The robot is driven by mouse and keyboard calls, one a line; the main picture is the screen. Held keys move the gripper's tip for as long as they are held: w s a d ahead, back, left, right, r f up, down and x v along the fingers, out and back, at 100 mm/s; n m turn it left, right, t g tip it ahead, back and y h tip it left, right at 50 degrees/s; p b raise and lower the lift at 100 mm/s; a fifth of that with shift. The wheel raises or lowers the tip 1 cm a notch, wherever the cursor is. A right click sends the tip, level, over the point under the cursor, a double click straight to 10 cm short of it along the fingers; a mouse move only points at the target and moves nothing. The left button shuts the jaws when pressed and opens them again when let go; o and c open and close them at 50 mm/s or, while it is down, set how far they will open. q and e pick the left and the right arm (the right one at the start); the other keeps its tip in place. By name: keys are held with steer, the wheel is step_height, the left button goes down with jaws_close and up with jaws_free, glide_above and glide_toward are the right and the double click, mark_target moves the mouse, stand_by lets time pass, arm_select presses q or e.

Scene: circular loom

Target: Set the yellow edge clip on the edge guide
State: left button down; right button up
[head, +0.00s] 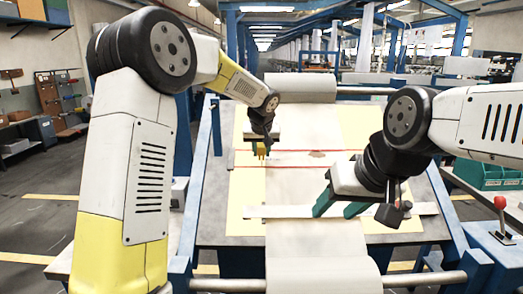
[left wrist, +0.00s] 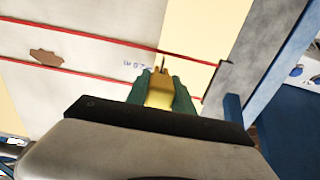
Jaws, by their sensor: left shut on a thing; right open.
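The yellow edge clip (left wrist: 160,90) is between the green fingers of my left gripper (left wrist: 160,98), which is shut on it. In the head view the clip (head: 261,148) shows small below the left wrist, near the left edge of the pale cloth, close to the red lines. Its prongs point away from the gripper. A small dark bracket, perhaps the edge guide (left wrist: 222,79), stands just right of the clip in the left wrist view, apart from it. My right gripper (head: 336,207) is open and empty over the right part of the cloth.
A pale cloth web (head: 300,185) runs down the sloped table over a cream sheet, with two red lines and a brown patch (head: 317,154) between them. A light flat bar (head: 290,211) crosses lower down. A red-knobbed lever (head: 500,203) and green bins (head: 490,172) are at right.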

arm_select(q)
steer(key=shift+f, duration=0.1)
steer(key=c, duration=1)
jaws_free()
steer(key=shift+w, duration=0.1)
steer(key=v, duration=0.7)
steer(key=shift+s+r, duration=0.25)
steer(key=shift+r, duration=0.05)
